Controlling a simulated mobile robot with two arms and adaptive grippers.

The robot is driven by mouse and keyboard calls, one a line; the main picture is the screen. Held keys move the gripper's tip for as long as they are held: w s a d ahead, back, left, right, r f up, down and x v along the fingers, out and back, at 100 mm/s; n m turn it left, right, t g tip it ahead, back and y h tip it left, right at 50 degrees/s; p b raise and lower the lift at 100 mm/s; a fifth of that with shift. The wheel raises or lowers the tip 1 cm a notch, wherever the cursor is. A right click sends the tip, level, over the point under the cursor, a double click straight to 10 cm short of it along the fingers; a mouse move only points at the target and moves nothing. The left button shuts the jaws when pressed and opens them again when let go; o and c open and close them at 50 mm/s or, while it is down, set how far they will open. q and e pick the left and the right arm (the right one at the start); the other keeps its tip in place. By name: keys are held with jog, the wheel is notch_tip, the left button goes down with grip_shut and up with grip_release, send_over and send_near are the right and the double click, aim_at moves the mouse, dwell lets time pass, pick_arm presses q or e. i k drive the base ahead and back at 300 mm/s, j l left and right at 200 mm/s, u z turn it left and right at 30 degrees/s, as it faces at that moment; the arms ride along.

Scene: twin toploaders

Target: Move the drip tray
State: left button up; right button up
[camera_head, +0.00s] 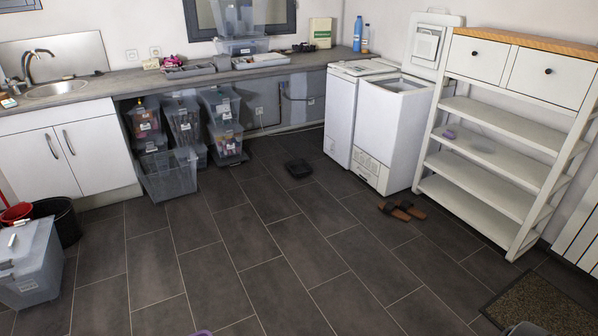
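Neither of my grippers can be made out in the head view.
Brown sandals (402,210) lie on the floor before the right toploader. A white shelf unit (487,180) stands at right, a doormat (540,303) at lower right. Clear plastic bins (168,175) stand under the counter (130,82). The middle floor is clear.

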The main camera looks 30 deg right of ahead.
aim_at(300, 167)
jog(key=i+l+z, duration=0.6)
jog(key=i, duration=0.15)
jog(key=i+l+z, duration=0.3)
jog(key=i+z, duration=0.35)
jog(key=i, duration=2.3)
jog(key=l+z, duration=0.05)
